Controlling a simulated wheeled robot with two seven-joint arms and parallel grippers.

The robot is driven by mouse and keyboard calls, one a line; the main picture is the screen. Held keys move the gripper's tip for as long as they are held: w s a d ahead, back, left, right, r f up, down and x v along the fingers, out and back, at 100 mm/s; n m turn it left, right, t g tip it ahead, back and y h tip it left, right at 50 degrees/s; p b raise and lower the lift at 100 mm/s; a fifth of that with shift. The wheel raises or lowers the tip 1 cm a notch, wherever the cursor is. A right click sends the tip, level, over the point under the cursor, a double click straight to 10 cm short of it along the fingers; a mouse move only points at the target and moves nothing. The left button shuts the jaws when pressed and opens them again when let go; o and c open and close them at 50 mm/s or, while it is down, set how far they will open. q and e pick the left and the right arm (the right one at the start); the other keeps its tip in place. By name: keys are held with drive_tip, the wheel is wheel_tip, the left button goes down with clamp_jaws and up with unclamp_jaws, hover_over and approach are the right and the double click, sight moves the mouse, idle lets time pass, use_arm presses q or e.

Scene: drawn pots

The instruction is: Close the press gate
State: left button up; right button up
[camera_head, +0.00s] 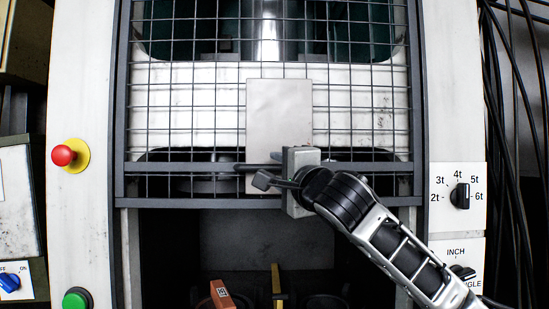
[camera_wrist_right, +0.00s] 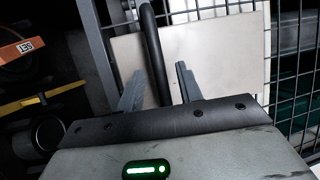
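The press gate (camera_head: 205,168) is a dark-framed wire mesh across the front of the press. Its lower edge hangs at mid-height, with a dark open space below it. A light grey plate (camera_head: 280,110) is on the mesh, and a dark bar handle (camera_wrist_right: 153,50) runs in front of it in the right wrist view. My right gripper (camera_head: 268,173) is at the lower part of the gate. In the wrist view its fingers (camera_wrist_right: 160,68) are apart on either side of the handle, with visible gaps. My left gripper is not in view.
An orange block (camera_head: 221,294) and a yellow bar (camera_head: 277,285) are in the opening below. A red button (camera_head: 64,155) and a green button (camera_head: 76,299) are on the left post. A dial panel (camera_head: 459,196) and hanging cables (camera_head: 515,90) are on the right.

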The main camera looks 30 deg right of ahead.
drive_tip(key=shift+x, duration=1.2)
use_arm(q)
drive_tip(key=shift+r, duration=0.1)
